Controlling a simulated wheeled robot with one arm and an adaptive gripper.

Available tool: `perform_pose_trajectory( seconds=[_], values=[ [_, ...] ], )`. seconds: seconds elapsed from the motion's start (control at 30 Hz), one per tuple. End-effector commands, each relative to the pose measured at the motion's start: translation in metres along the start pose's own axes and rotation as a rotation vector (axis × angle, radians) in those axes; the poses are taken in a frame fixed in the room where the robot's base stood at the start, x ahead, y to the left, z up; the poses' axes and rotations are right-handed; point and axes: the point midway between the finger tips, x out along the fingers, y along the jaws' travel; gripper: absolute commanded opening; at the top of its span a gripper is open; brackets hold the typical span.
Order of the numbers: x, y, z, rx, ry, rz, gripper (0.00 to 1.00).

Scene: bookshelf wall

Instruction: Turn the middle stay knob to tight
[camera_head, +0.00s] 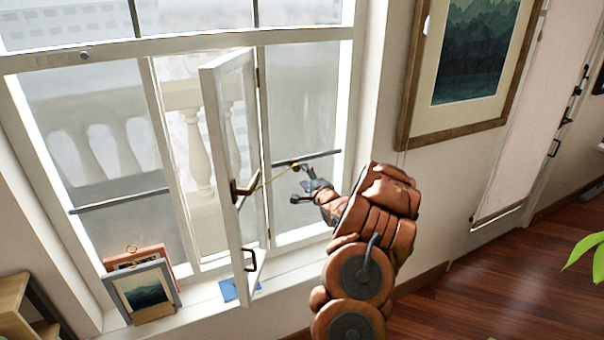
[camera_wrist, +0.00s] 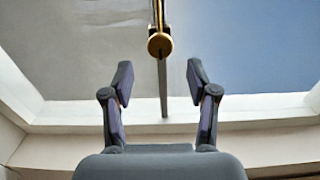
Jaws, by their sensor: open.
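An open window sash (camera_head: 222,150) swings into the room. In the wrist view, a round brass-coloured knob (camera_wrist: 160,45) sits on the stay. It lies just beyond and between my two spread fingertips (camera_wrist: 160,78), roughly centred. My gripper is open and empty, with no finger seen touching the knob. The knob is too small in the head view to tell its turn. No tight mark shows.
A second dark handle (camera_head: 250,260) is low on the sash. Framed pictures (camera_head: 145,287) and a blue item (camera_head: 232,290) are on the sill. A large framed picture (camera_head: 472,60) hangs on the wall at right. The wood floor (camera_head: 470,290) at right looks clear.

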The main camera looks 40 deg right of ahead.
Motion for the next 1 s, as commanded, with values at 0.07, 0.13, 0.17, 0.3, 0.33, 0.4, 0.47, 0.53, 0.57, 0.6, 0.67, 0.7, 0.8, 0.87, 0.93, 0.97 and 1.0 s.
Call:
perform_pose_trajectory(
  seconds=[0.07,0.13,0.17,0.3,0.33,0.4,0.47,0.53,0.57,0.6,0.67,0.7,0.8,0.87,0.93,0.97,1.0],
  values=[
    [-0.013,-0.001,-0.001,0.003,0.002,0.0,0.59],
    [-0.022,0.0,-0.001,0.005,0.002,0.0,0.59],
    [-0.027,0.0,-0.002,0.004,0.003,-0.001,0.59],
    [-0.044,0.0,-0.001,0.004,0.002,-0.001,0.59],
    [-0.048,0.001,-0.001,0.004,0.001,0.0,0.59],
    [-0.054,0.001,-0.001,0.004,0.002,0.0,0.59],
    [-0.059,0.0,-0.001,0.002,0.002,0.0,0.59],
    [-0.062,0.0,-0.001,0.001,0.001,-0.001,0.59],
    [-0.063,0.0,-0.001,0.0,0.001,-0.001,0.59],
    [-0.064,0.0,-0.001,0.0,0.0,-0.001,0.59],
    [-0.065,0.0,-0.001,0.0,0.0,-0.001,0.59],
    [-0.065,0.0,0.0,0.0,0.0,-0.001,0.59],
    [-0.065,0.0,0.0,0.0,0.0,-0.001,0.59],
    [-0.065,0.0,0.0,0.0,0.0,-0.001,0.59],
    [-0.065,0.0,0.0,0.001,0.0,-0.001,0.59],
    [-0.065,0.0,0.0,0.001,0.0,-0.001,0.59],
    [-0.065,0.0,0.0,0.001,0.0,-0.001,0.59]
  ],
)
